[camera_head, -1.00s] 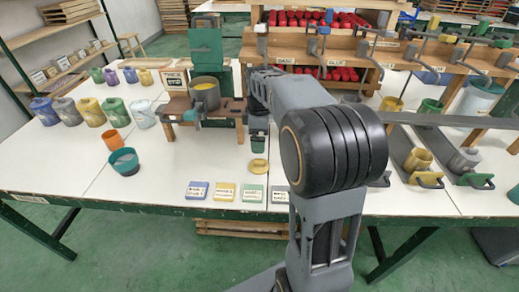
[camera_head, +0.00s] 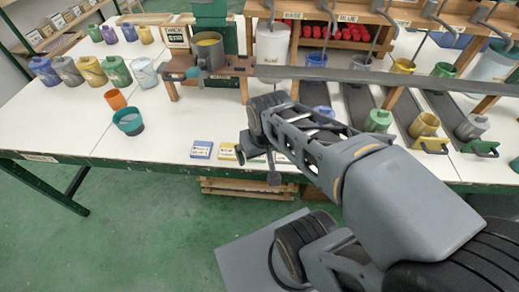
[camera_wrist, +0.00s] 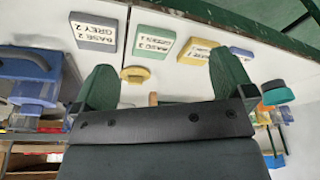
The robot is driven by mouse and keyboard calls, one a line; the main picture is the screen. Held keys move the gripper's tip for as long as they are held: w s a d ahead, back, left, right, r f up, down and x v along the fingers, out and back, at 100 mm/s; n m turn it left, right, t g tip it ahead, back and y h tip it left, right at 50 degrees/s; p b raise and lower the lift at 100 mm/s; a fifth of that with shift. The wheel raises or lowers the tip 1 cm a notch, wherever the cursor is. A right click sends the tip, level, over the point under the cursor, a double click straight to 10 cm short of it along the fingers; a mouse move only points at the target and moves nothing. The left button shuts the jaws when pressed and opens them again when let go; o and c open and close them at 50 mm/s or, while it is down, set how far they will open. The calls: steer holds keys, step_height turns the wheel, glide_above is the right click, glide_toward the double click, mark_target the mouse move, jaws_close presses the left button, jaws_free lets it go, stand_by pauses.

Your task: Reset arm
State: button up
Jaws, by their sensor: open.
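My gripper (camera_wrist: 164,85) shows in the wrist view with its two green fingers spread apart and nothing held between them. In the head view my arm reaches from the lower right towards the table's front edge, and the gripper's fingers are hard to make out there. Beyond the fingers in the wrist view, which looks upside down, lie a grey card (camera_wrist: 94,34), a green card (camera_wrist: 153,41) and a yellow card (camera_wrist: 198,52). A small yellow piece (camera_wrist: 135,74) lies on the white table between the fingers' lines of sight.
A grey pot with yellow content (camera_head: 208,50) stands on a wooden stand (camera_head: 228,68). An orange cup (camera_head: 115,99) and a teal cup (camera_head: 129,121) stand at left, before several coloured jars. Dark channels with cups are at right.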

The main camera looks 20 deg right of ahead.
steer(key=shift+r, duration=0.1)
step_height(320, 180, up, 15)
steer(key=p, duration=1.4)
steer(key=shift+s+a+r+t, duration=0.15)
steer(key=shift+a+r+t, duration=0.05)
steer(key=shift+a+t, duration=0.1)
